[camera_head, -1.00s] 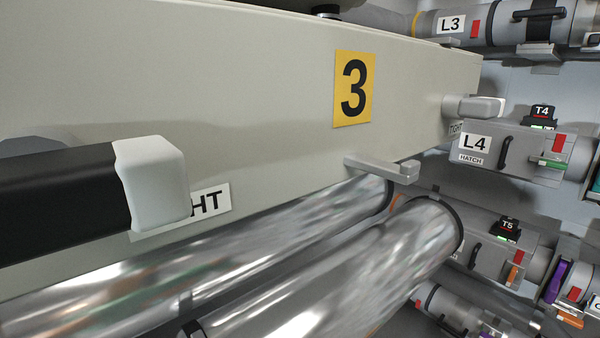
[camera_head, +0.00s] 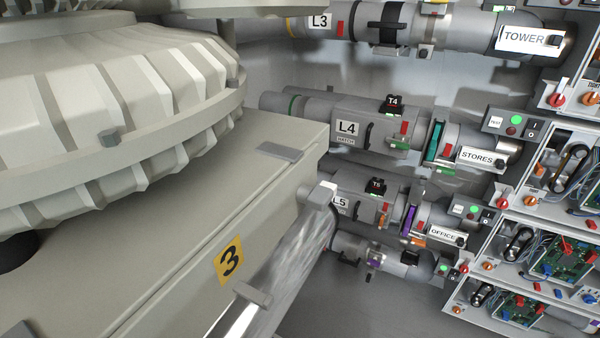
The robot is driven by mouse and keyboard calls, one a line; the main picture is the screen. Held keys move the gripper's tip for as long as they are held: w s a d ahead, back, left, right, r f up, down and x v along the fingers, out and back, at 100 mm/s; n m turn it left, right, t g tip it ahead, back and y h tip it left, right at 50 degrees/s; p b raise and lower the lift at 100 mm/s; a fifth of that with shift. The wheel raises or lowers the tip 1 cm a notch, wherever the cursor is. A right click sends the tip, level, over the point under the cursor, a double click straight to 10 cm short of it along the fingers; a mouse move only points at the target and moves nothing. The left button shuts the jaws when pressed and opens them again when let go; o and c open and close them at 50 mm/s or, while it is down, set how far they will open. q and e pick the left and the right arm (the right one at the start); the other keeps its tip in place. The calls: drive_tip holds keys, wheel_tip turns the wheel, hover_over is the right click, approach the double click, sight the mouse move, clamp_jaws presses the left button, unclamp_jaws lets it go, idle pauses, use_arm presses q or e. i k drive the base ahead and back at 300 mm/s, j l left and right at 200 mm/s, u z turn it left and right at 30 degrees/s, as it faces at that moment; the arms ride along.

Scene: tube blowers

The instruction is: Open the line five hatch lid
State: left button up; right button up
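The line five tube (camera_head: 345,182) runs along the back wall, below the line four tube, with a white L5 label (camera_head: 340,203) at its left end. Its hatch section (camera_head: 366,208) is small and partly hidden at the left by the large grey machine. A black T5 block (camera_head: 377,187) sits on top of it, and a red tab (camera_head: 386,207) shows at its right. The lid looks closed, but it is too small to be sure. Neither of my grippers shows in the head view.
A large grey machine (camera_head: 170,235) with a yellow number 3 plate (camera_head: 229,260) fills the left and front. Line four (camera_head: 350,128) and line three (camera_head: 318,22) run above line five. Open cabinets with circuit boards (camera_head: 562,258) stand at the right. Grey floor (camera_head: 385,305) lies clear between.

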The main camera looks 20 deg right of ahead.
sight(354, 205)
drive_tip(key=i+l+z, duration=0.2)
drive_tip(key=l, duration=0.15)
drive_tip(key=l+z, duration=0.2)
drive_tip(key=l, duration=0.2)
drive_tip(key=i+l+z, duration=0.4)
drive_tip(key=l, duration=0.25)
drive_tip(key=i+l+z, duration=0.1)
drive_tip(key=z, duration=0.15)
drive_tip(key=i, duration=0.1)
